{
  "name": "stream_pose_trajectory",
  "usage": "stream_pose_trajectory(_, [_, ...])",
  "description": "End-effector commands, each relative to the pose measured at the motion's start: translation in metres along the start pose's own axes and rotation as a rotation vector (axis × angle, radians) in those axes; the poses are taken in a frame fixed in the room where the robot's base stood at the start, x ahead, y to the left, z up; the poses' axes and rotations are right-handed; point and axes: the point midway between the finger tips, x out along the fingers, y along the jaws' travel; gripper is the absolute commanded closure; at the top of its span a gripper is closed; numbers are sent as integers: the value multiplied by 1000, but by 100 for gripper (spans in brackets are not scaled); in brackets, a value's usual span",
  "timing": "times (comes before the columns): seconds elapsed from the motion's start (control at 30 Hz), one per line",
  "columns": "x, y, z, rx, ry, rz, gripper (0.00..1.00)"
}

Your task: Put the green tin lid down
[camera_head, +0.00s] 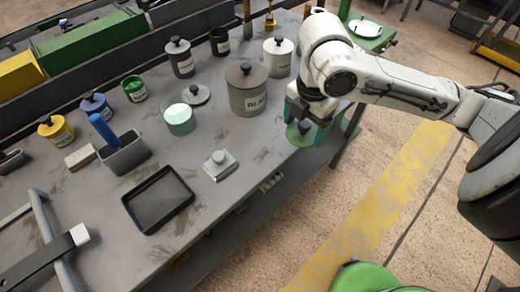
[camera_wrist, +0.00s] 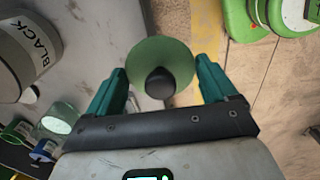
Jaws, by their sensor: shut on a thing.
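The green tin lid (camera_head: 298,137) is a round green disc with a dark knob. It also shows in the wrist view (camera_wrist: 174,46), between my two teal fingers. My gripper (camera_head: 303,122) is shut on the lid, with a finger at either side of its rim. The lid is at the right edge of the grey workbench (camera_head: 215,205), overlapping the edge in view; its height above the bench is hard to tell. A green labelled tin (camera_head: 136,93) stands open at the back left. A pale green translucent pot (camera_head: 180,122) stands nearer, left of my gripper.
A large grey lidded canister (camera_head: 247,97) stands close left of my gripper, with a white lidded canister (camera_head: 278,60) behind. A loose pale lid (camera_head: 197,94), a small knobbed block (camera_head: 220,163) and a black tray (camera_head: 158,199) lie on the bench. Bare bench shows right of the tray.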

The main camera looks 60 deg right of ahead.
Motion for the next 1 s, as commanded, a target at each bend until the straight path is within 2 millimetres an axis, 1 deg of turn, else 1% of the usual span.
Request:
stream_pose_trajectory(0.03, [9,4,-2,-4,-3,2,45])
stream_pose_trajectory(0.13, [12,10,-7,-5,-3,2,45])
stream_pose_trajectory(0.3, [21,30,-18,-5,-2,2,45])
stream_pose_trajectory(0.33, [17,36,-21,-3,0,0,45])
stream_pose_trajectory(0.37, [18,41,-24,-3,1,-1,45])
stream_pose_trajectory(0.43, [26,52,-31,-3,1,-3,45])
stream_pose_trajectory(0.5, [40,61,-35,-1,2,-3,45])
stream_pose_trajectory(0.6, [55,72,-41,0,1,-1,45])
stream_pose_trajectory(0.7, [66,80,-45,-1,0,-1,45])
stream_pose_trajectory(0.93, [77,88,-49,0,0,0,45])
stream_pose_trajectory(1.0, [84,92,-52,-1,0,-1,45])
